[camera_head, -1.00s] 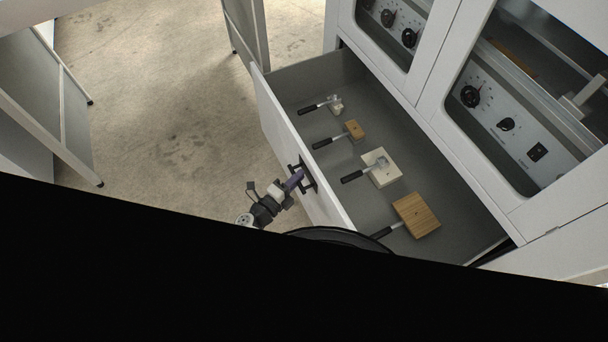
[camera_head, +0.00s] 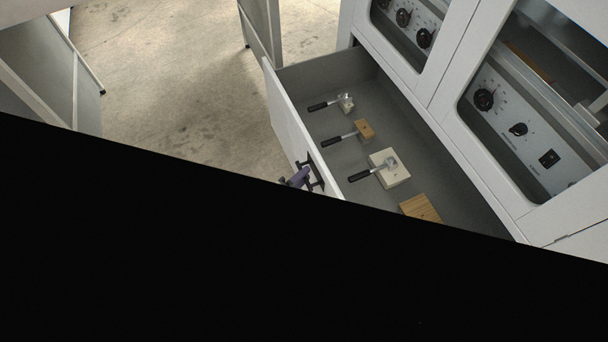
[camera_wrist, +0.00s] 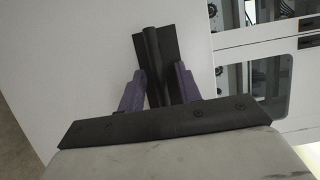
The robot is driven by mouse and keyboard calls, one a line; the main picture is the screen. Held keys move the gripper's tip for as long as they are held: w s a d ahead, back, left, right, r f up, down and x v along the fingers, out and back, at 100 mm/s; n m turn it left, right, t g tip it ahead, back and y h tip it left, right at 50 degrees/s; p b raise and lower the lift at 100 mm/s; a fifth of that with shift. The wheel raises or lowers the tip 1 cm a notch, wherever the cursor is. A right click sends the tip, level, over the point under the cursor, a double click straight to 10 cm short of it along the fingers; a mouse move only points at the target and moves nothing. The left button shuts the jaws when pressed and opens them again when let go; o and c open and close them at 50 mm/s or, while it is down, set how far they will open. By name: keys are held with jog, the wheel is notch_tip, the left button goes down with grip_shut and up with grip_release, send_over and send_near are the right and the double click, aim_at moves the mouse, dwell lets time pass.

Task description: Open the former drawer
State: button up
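The former drawer (camera_head: 291,131) stands well out from the white cabinet, its grey inside showing in the head view. Its black handle (camera_head: 315,172) is on the outer face of the drawer front; the handle (camera_wrist: 152,62) also shows in the wrist view. My gripper (camera_head: 297,178) is at the handle, with only its purple fingers clear of the dark area in the head view. In the wrist view my gripper (camera_wrist: 160,82) has a finger on each side of the handle bar and appears shut on it.
In the drawer lie several black-handled tools, with a wooden block (camera_head: 420,207) and a cream block (camera_head: 390,168) among them. The cabinet (camera_head: 446,75) has windows with black knobs. Bare floor (camera_head: 180,100) lies left of the drawer. Black covers the lower head view.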

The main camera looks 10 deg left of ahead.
jog(key=v, duration=0.6)
jog(key=shift+s, duration=0.3)
jog(key=shift+a, duration=0.15)
